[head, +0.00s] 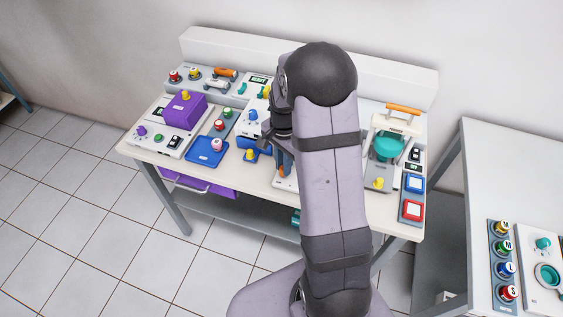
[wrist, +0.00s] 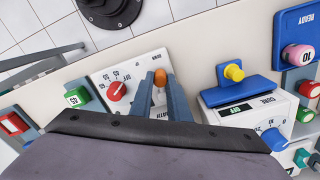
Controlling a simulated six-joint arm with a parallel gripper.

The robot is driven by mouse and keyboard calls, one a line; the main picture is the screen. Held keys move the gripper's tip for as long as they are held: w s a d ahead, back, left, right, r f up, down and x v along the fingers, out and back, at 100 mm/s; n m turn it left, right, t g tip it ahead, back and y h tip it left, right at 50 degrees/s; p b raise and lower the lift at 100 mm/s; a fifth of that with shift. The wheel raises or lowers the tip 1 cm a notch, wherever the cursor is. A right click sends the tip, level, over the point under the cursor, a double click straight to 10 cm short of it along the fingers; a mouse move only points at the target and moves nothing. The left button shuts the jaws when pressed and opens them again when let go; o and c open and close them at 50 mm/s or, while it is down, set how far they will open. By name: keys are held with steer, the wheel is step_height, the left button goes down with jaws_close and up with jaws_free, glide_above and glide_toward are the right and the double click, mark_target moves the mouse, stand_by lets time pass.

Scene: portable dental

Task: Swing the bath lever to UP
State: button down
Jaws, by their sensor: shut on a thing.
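The bath unit is a white panel (wrist: 130,72) with a red dial knob (wrist: 117,91) and printed numbers; part of the word BATH shows near my fingers. Its orange-tipped lever (wrist: 160,76) stands between my two grey fingers. My gripper (wrist: 159,84) is shut on this lever. In the head view my gripper (head: 282,160) reaches down at the bath unit, with a bit of orange (head: 283,173) showing below it. My arm hides most of the unit there. I cannot read which marked position the lever is at.
A white CURE box (wrist: 250,112) with a blue knob and a blue tray bearing a yellow knob stand to the right in the wrist view. A green button (wrist: 76,96) and a red button (wrist: 14,123) lie left. The bench is crowded.

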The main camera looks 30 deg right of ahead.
steer(key=n, duration=0.2)
steer(key=s+n, duration=0.1)
steer(key=shift+d+n, duration=0.4)
steer(key=n, duration=0.1)
steer(key=d+n, duration=0.1)
steer(key=n, duration=0.1)
steer(key=n+p, duration=0.1)
steer(key=shift+s+d+n, duration=0.2)
steer(key=shift+s+n, duration=0.05)
steer(key=shift+n, duration=0.15)
steer(key=c, duration=1.7)
jaws_free()
steer(key=shift+o, duration=0.2)
step_height(320, 180, up, 7)
steer(key=b, duration=0.1)
steer(key=shift+r+b, duration=0.2)
steer(key=shift+b, duration=0.1)
